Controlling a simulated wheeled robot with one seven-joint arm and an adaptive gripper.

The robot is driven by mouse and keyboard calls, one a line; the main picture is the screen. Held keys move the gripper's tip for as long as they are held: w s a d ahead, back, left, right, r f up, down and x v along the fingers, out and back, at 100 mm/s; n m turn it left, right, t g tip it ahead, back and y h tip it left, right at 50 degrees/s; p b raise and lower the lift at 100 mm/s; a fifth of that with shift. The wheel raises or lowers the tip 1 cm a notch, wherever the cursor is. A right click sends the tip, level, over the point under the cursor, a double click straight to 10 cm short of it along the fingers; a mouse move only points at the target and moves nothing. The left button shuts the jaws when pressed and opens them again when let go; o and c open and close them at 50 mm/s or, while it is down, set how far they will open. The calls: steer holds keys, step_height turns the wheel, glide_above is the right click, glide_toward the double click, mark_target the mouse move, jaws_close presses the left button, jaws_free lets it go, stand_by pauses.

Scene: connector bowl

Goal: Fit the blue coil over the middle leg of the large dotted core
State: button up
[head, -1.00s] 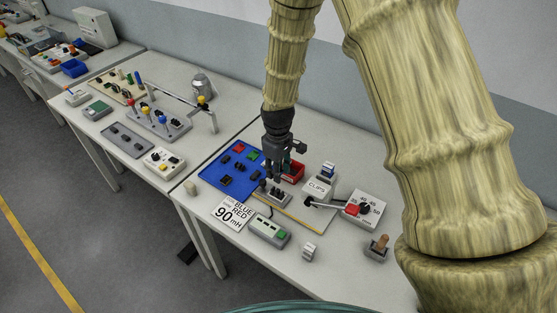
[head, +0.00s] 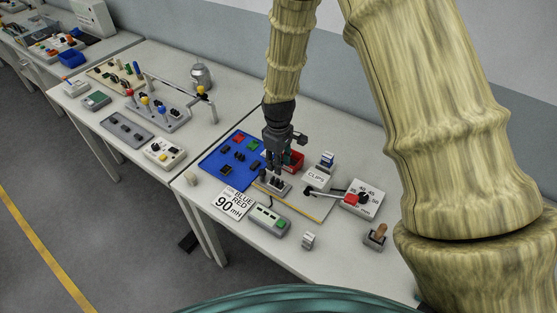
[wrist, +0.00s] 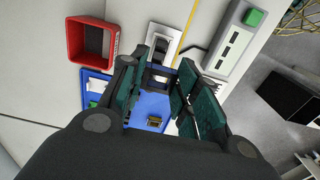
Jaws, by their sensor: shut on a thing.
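My gripper (head: 274,170) points down over a small grey fixture (head: 276,187) with dark upright posts at the front of the blue mat. It is shut on a small part, apparently the blue coil (wrist: 160,78), of which little shows between the teal finger pads in the wrist view. The grey fixture also shows just beyond the fingertips in the wrist view (wrist: 166,42). The dark posts look like a core's legs, but its dots are too small to make out. I cannot tell whether the held part touches the posts.
The blue mat (head: 213,171) holds several dark parts plus red and green pieces. A red bin (head: 295,160) stands close behind my gripper. A CLIPS box (head: 316,177), a dial box (head: 362,200), a grey-green meter (head: 268,219) and a 90 mH sign (head: 232,204) surround the fixture.

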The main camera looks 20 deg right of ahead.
mark_target(278, 181)
steer(key=shift+f+b, duration=2.05)
steer(key=shift+f, duration=2.35)
steer(key=o, duration=1)
steer(key=shift+r, duration=5.95)
